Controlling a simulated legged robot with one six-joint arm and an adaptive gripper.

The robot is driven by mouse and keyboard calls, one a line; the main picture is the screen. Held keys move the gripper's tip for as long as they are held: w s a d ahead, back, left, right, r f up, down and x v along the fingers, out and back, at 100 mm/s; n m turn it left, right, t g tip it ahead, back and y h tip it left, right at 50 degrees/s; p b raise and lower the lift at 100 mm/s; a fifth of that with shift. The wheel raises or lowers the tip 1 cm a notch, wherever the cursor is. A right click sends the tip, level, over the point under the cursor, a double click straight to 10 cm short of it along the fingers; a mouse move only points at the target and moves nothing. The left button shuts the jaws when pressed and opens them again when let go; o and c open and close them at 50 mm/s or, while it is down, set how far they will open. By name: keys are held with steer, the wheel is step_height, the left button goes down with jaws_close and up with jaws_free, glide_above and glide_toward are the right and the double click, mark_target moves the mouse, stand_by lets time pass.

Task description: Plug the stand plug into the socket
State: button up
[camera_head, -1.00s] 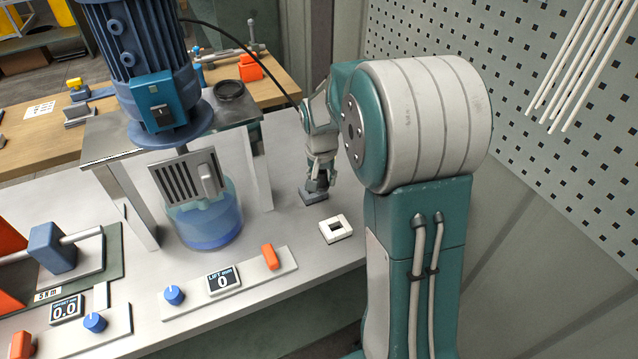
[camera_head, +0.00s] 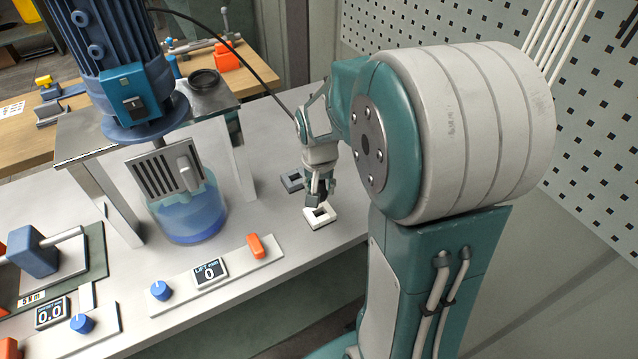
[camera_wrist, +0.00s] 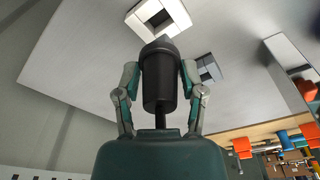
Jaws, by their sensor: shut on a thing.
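The black plug (camera_wrist: 159,82) is between the two fingers of my gripper (camera_wrist: 160,72), which is shut on it. In the head view my gripper (camera_head: 321,189) points down over the white square socket (camera_head: 310,224), the dark plug at its far side. In the wrist view the white socket (camera_wrist: 142,17) lies just beyond the plug's tip, its opening partly in view. I cannot tell whether they touch. The blue-grey stand (camera_head: 290,181) is behind and left of the socket, empty, and shows in the wrist view (camera_wrist: 211,68).
A motor (camera_head: 125,75) on a metal frame stands left over a blue tank (camera_head: 190,215). A black cable (camera_head: 245,62) runs from the motor's side towards my arm. A panel with a knob and orange switch (camera_head: 255,246) lies front left. A perforated wall (camera_head: 590,150) is right.

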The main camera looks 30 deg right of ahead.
steer(key=shift+f, duration=1.85)
steer(key=shift+f, duration=1.1)
stand_by(1.1)
steer(key=o, duration=1.3)
steer(key=r, duration=0.8)
steer(key=s+r, duration=0.1)
steer(key=r, duration=0.2)
steer(key=shift+s+a+r, duration=0.1)
steer(key=shift+a+r, duration=0.3)
